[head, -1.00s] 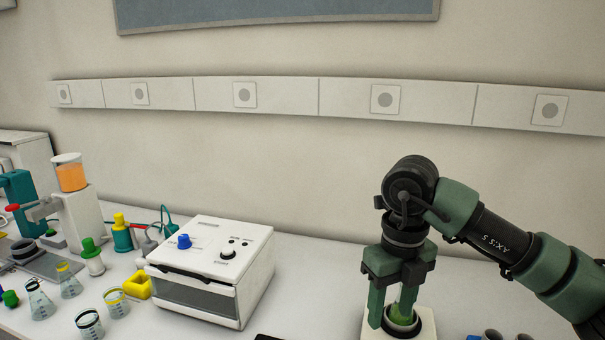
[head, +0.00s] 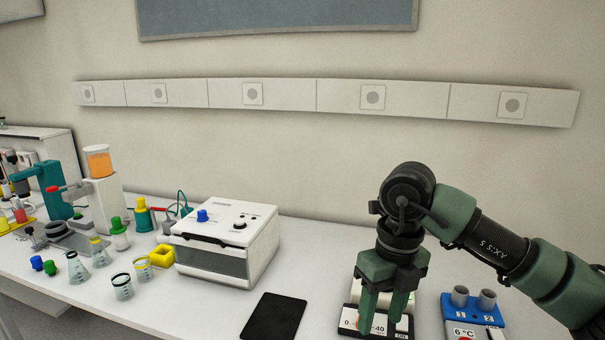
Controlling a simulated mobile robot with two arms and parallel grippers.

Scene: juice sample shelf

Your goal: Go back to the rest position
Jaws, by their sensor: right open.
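My right gripper (head: 383,312) points down at the front right of the bench, its green fingers apart. It is in front of a white device (head: 347,318) with a dark front panel marked 0 and 40. The fingers hide part of this device, and something pale green or white shows behind them. I cannot tell whether the fingertips touch anything. My left gripper is not in the head view.
A blue block (head: 473,309) with two grey holders and a 6 °C display stands close right of the gripper. A black tablet (head: 273,317) lies to the left. A white box (head: 226,250), beakers (head: 122,287) and bottles stand further left.

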